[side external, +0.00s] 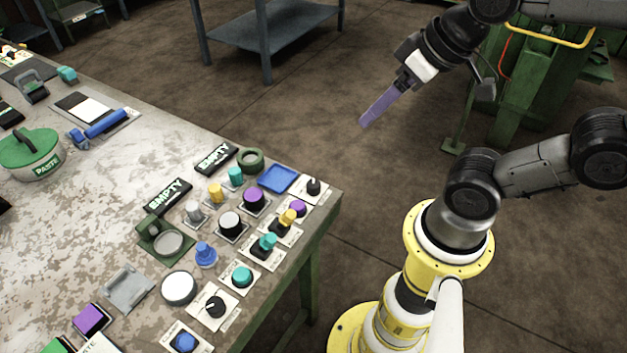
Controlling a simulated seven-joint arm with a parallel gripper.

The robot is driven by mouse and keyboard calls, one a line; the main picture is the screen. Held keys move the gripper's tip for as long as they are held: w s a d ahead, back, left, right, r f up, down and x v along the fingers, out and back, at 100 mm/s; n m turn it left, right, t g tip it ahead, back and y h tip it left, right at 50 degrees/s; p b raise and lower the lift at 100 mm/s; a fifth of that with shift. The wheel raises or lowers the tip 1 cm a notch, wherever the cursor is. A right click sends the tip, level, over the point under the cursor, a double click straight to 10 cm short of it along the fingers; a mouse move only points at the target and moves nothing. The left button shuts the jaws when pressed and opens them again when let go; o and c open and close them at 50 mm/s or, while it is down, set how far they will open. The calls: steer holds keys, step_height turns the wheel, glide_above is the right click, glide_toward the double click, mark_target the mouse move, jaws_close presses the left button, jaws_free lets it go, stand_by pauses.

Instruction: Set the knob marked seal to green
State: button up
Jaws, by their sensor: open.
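Several control plates line the table's right edge, and their print is too small to read, so I cannot tell which knob is marked seal. A black knob with a white pointer (216,306) sits on a white plate near the front. Another black knob (314,187) sits at the far right corner. Between them are a teal button (242,277), a teal switch (267,242) and a yellow switch (288,216). A blue knob (184,342) is at the bottom edge. My gripper (367,119), with purple-sleeved fingers, hangs over the floor beyond the table's right edge, open and apart from every control.
Behind the plates stand a purple knob (253,196), a white knob (230,222), a blue cone-like piece (205,254) and a blue tray (277,179). Black EMPTY blocks (168,197) lie farther in. A green-lidded paste pot (30,152) is at left. The air around my gripper is clear.

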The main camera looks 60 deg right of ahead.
steer(key=w+m+g, duration=0.1)
steer(key=w+m, duration=0.1)
steer(key=w, duration=0.4)
steer(key=m+g, duration=0.1)
steer(key=g, duration=0.4)
glide_above(314, 183)
step_height(314, 183, down, 13)
step_height(314, 183, down, 13)
steer(key=shift+a+f, duration=0.1)
steer(key=shift+f, duration=0.1)
jaws_close()
